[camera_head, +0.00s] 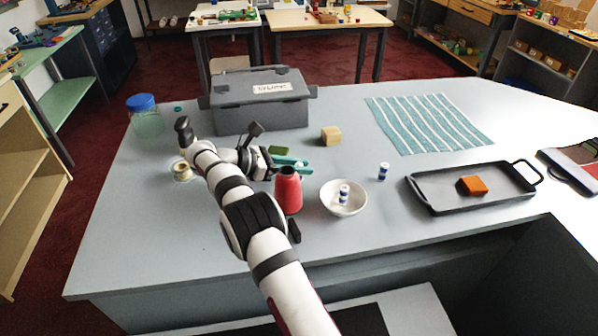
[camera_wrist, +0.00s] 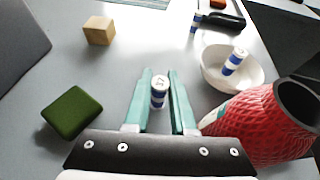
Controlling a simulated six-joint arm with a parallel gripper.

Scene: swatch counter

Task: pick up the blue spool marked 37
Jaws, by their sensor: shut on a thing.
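A blue-and-white spool (camera_wrist: 159,92) stands between the teal fingers of my gripper (camera_wrist: 160,88) in the wrist view, and the fingers are shut on it. Its pale top carries small dark digits, too small to read surely. In the head view my gripper (camera_head: 294,163) is just behind the red vase, and the held spool cannot be made out there. A second blue-and-white spool (camera_head: 344,194) is in the white bowl (camera_head: 329,203); it shows in the wrist view (camera_wrist: 233,62). A third (camera_head: 383,171) stands on the counter right of the bowl.
The red vase (camera_head: 288,192) stands close beside my gripper. A wooden block (camera_head: 331,136), a green block (camera_wrist: 72,111) and a grey box (camera_head: 262,108) are nearby. A dark tray (camera_head: 432,198) with an orange block (camera_head: 473,186) lies right; a striped cloth (camera_head: 428,122) lies behind.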

